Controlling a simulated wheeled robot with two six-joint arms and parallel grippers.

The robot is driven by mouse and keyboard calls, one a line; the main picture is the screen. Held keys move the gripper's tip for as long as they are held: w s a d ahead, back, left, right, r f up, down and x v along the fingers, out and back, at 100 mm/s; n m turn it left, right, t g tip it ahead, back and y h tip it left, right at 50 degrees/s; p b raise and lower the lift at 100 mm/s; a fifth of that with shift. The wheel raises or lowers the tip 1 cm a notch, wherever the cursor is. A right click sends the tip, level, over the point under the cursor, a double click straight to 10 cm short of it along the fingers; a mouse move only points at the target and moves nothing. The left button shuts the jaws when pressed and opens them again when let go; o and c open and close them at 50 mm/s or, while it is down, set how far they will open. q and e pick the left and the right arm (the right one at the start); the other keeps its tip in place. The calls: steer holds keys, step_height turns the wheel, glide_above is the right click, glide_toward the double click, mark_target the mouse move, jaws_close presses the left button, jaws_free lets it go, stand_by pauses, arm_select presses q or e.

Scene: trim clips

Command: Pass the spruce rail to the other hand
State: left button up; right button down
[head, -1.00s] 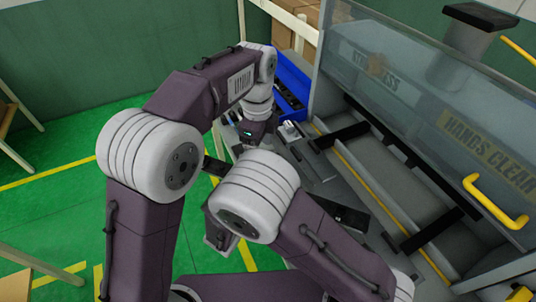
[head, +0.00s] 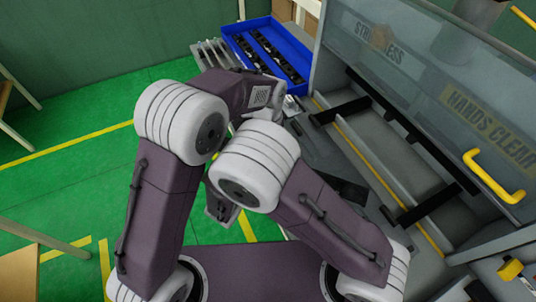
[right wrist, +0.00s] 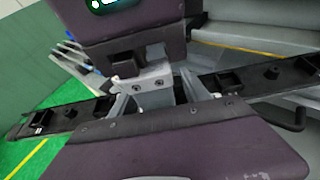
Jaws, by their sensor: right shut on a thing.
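The spruce rail (right wrist: 265,77) is a long black strip with small raised clips. It runs across the right wrist view, lower at the left and higher at the right. My right gripper (right wrist: 155,103) is shut on its middle part. My left gripper (right wrist: 147,78), with a green light on its purple body, faces it from above, close to the rail's middle. Its fingertips overlap the grey parts there, so whether they grip the rail is unclear.
A blue bin (head: 228,47) with several black strips (head: 272,50) stands at the back. The grey machine with a clear guard (head: 400,50) and yellow handle (head: 493,178) fills the right. Green floor lies open at left.

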arm_select(q)
steer(key=shift+f, duration=0.1)
steer(key=c, duration=1.5)
jaws_close()
arm_select(e)
steer(key=shift+c, duration=2.2)
jaws_free()
